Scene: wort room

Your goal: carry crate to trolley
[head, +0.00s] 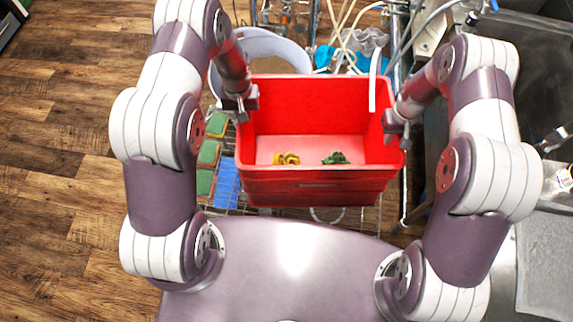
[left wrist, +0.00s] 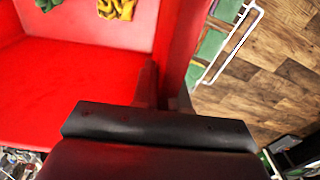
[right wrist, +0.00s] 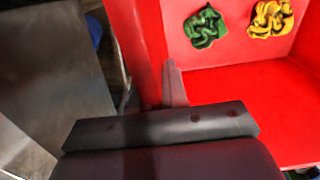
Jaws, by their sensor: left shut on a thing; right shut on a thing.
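The red crate (head: 318,185) is held between my two arms in the head view, open side up. A yellow item (head: 287,158) and a dark green item (head: 336,158) lie on its floor. My left gripper (head: 240,104) is shut on the crate's left wall; the left wrist view shows its fingers (left wrist: 162,88) either side of the wall. My right gripper (head: 394,124) is shut on the crate's right wall, and the right wrist view shows a finger (right wrist: 174,85) inside it. The trolley cannot be made out for certain; a wire rack (head: 228,203) shows under and beside the crate.
Green and blue pads (head: 227,182) lie on the rack left of the crate. A pale round tub (head: 262,47), hoses and blue items stand behind the crate. A steel counter (head: 545,225) is close on the right. Wooden floor (head: 60,150) is open on the left.

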